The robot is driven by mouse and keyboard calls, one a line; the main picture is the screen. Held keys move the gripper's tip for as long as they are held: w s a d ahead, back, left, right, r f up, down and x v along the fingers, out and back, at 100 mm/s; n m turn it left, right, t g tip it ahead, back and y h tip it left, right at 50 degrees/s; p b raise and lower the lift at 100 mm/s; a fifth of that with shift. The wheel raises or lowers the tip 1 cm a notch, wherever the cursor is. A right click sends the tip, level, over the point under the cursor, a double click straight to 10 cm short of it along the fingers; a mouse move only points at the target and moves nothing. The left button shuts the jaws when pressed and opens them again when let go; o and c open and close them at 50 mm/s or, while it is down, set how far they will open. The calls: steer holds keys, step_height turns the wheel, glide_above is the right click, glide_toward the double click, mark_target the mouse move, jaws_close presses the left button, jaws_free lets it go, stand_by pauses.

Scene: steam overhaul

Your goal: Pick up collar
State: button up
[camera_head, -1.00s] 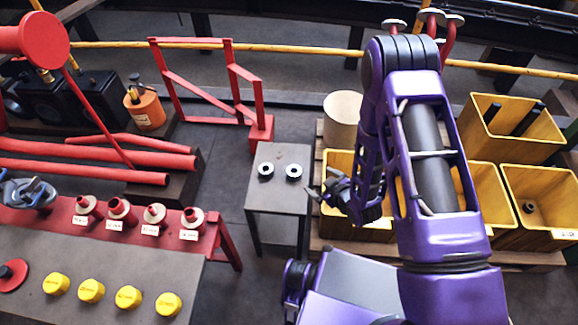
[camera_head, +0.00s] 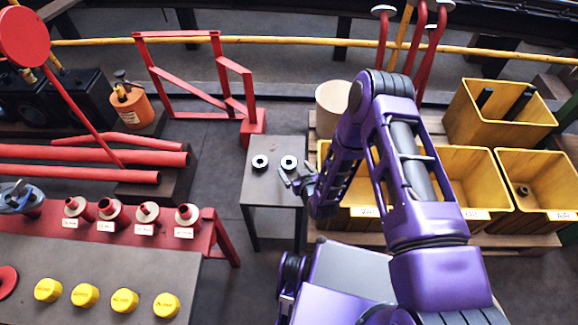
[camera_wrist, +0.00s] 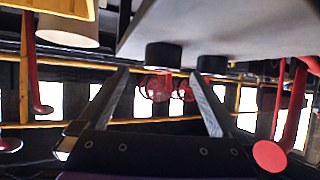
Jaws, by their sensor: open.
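My gripper (camera_head: 287,180) is open and empty at the table's right side, close to the right collar. In the wrist view, where the scene appears upside down, my gripper (camera_wrist: 160,78) has its two fingers spread. One black collar (camera_wrist: 164,56) shows between the fingertips, beyond them, and the other collar (camera_wrist: 212,66) is by the right fingertip. I see no contact.
Yellow bins (camera_head: 500,120) stand on a pallet to the right, with a pale cylinder (camera_head: 333,95) behind. A red frame (camera_head: 200,85) stands behind the table. A bench (camera_head: 60,255) with red fittings (camera_head: 187,214) and yellow caps (camera_head: 124,301) is at left. The table's front left is bare.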

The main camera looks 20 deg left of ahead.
mark_target(288, 161)
steer(key=b+x, duration=0.1)
steer(key=x, duration=0.4)
steer(key=shift+w+a+f, duration=0.1)
steer(key=shift+w+a, duration=0.1)
steer(key=shift+a, duration=0.15)
jaws_close()
